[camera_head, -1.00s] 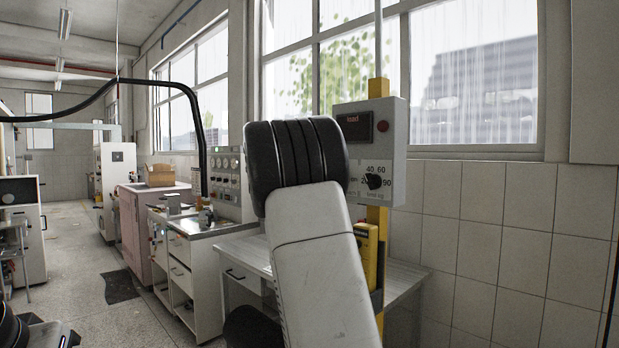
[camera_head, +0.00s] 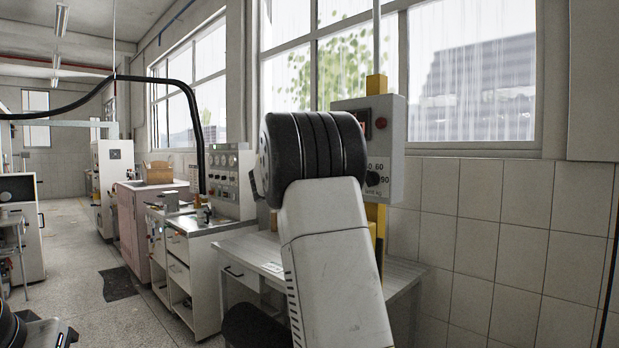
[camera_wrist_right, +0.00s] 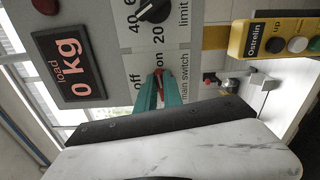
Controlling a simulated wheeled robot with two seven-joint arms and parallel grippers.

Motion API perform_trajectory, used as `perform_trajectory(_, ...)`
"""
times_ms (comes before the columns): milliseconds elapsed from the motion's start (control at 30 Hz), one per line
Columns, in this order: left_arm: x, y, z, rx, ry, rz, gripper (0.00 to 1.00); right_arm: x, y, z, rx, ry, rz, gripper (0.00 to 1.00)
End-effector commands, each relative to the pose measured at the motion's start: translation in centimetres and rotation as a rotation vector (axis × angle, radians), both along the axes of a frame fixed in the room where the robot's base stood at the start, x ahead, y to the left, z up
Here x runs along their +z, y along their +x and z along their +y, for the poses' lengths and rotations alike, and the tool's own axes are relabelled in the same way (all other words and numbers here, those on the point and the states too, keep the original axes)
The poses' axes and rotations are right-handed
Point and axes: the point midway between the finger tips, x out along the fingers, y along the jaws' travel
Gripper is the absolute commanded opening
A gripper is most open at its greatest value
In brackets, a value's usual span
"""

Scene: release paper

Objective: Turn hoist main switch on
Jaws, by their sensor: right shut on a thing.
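The grey hoist control box (camera_head: 396,143) hangs on a yellow post, partly hidden behind my right arm. In the right wrist view its face (camera_wrist_right: 118,45) appears turned sideways. The main switch (camera_wrist_right: 159,73), a small red part, sits between the "off" and "on" labels. My right gripper (camera_wrist_right: 160,90) has its teal fingertips shut on this switch, which is mostly hidden, so I cannot tell its exact angle. The load display (camera_wrist_right: 70,65) is lit and reads 0 kg.
The black limit knob (camera_wrist_right: 154,10) and a red button (camera_wrist_right: 46,5) are close by on the box. A yellow pendant (camera_wrist_right: 284,40) with buttons hangs beside it. A white table (camera_head: 245,262) stands below. The tiled wall (camera_head: 480,230) at right is clear.

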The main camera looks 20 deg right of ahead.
Motion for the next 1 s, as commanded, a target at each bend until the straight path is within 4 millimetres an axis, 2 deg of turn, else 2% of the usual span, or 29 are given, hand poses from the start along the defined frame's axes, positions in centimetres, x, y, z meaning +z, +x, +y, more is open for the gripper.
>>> perform_trajectory(300,0.0,0.0,0.0,0.0,0.0,0.0,0.36,-0.27,0.0,0.04,0.001,0.052,-0.122,0.0)
perform_trajectory(867,0.0,0.0,0.0,0.0,0.0,0.0,0.36,-0.36,0.01,0.08,0.001,0.066,-0.15,0.0)
perform_trajectory(900,0.0,0.0,0.0,0.0,0.0,0.0,0.36,-0.37,0.01,0.07,0.001,0.066,-0.15,0.13)
perform_trajectory(1000,0.0,0.0,0.0,0.0,0.0,0.0,0.36,-0.35,0.01,0.07,0.001,0.065,-0.151,0.33)
